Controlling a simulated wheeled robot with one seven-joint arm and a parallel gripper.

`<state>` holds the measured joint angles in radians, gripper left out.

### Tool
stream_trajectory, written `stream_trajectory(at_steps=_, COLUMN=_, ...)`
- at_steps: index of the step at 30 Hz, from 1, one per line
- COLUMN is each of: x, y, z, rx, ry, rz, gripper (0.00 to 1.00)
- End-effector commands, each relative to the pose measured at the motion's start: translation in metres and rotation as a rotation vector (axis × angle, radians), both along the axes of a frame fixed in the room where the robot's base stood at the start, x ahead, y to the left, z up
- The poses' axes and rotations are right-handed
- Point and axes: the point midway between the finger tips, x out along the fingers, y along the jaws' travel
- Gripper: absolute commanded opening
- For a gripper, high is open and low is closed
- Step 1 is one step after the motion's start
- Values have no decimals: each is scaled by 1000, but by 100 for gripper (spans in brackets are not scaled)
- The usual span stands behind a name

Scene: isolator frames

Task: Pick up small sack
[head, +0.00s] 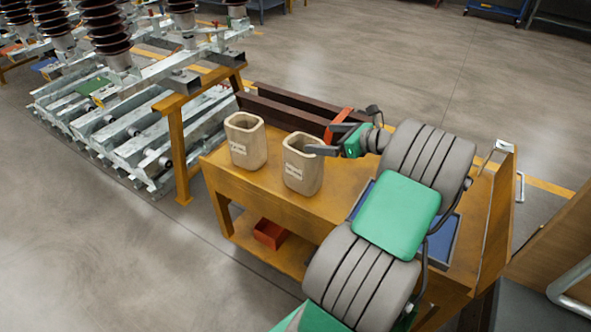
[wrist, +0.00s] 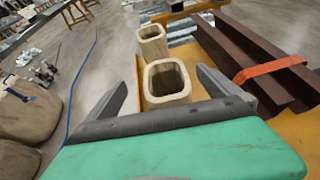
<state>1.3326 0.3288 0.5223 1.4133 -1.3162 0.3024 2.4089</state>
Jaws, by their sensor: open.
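Two small beige sacks with open tops and white labels stand upright on a wooden workbench (head: 222,177). The nearer sack (head: 303,172) is right of the farther sack (head: 246,142). In the wrist view the nearer sack (wrist: 167,82) lies ahead between my fingers, with the farther sack (wrist: 152,42) behind it. My gripper (head: 322,139) is open and empty, at about the height of the nearer sack's rim, on its right side. In the wrist view my gripper (wrist: 168,80) has a finger on each side of that sack. I cannot tell whether a finger touches it.
Dark brown beams (head: 285,111) with an orange strap (head: 338,122) lie behind the sacks. A blue tray (head: 447,240) is partly under my arm. A red bin (head: 270,233) sits on the lower shelf. Metal racks with insulators (head: 105,30) stand left. Large brown bags (wrist: 32,108) show left.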

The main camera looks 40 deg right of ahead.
Motion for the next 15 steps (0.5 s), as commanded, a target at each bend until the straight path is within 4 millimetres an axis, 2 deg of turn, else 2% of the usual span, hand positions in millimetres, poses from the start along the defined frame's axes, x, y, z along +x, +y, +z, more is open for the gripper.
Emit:
stream_trajectory(at_steps=1, x=0, y=0, z=-14, rx=0, ry=0, rz=-1, gripper=100)
stream_trajectory(at_steps=6, x=-1, y=-1, z=-39, rx=-1, ry=0, rz=-2, gripper=100)
stream_trajectory(at_steps=12, x=-1, y=-1, z=-60, rx=-1, ry=0, rz=-2, gripper=100)
stream_trajectory(at_steps=15, x=0, y=-1, z=-63, rx=-1, ry=0, rz=-1, gripper=100)
